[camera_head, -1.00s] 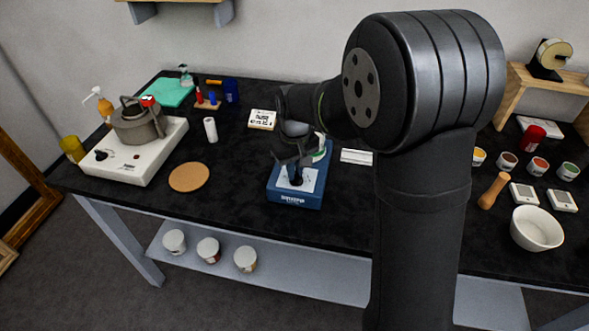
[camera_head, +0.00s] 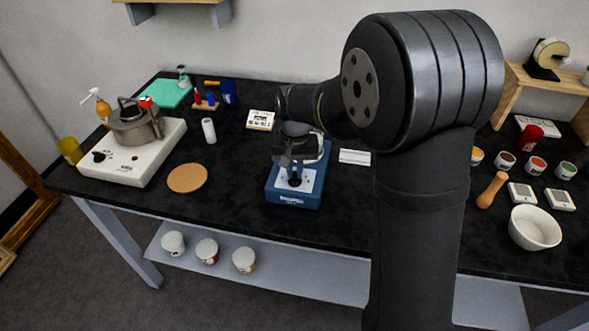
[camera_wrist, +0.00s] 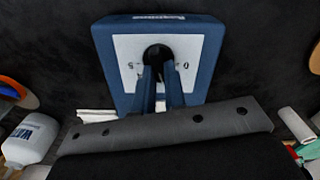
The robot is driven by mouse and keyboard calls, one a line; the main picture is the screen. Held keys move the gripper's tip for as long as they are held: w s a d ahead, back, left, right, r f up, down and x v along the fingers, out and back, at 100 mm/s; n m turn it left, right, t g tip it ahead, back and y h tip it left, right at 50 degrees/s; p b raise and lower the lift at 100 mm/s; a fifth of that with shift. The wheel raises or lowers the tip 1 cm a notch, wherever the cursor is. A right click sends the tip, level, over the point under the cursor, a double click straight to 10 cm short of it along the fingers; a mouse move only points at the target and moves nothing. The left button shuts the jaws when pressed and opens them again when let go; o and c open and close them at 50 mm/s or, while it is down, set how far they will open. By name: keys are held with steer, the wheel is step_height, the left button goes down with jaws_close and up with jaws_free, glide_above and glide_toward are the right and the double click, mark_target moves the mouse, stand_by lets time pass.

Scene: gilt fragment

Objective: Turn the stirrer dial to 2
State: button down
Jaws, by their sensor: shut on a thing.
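The blue stirrer (camera_head: 312,197) stands on the black bench near its front edge, with a pale front panel. In the wrist view the stirrer (camera_wrist: 112,72) shows a white dial plate with small marks, a 0 on the right and a 5 on the left. The black round dial (camera_wrist: 157,52) sits in the plate's middle. My gripper (camera_wrist: 160,72) is shut on the dial from above, its two fingers on either side. The fingers cover part of the plate, and I cannot read the dial's pointer. In the head view my gripper (camera_head: 295,172) hides most of the dial.
A hotplate (camera_head: 120,170) with a kettle (camera_head: 137,122) stands at the left. A cork disc (camera_head: 187,178) and a white cylinder (camera_head: 209,130) lie between. A white bottle (camera_wrist: 28,140) shows in the wrist view. A white bowl (camera_head: 535,228) is at the right.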

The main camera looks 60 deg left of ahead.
mark_target(295, 174)
steer(key=c, duration=1.5)
jaws_free()
step_height(295, 174, up, 18)
steer(key=shift+f, duration=0.2)
steer(key=shift+f, duration=0.15)
step_height(295, 174, down, 17)
steer(key=shift+f, duration=0.15)
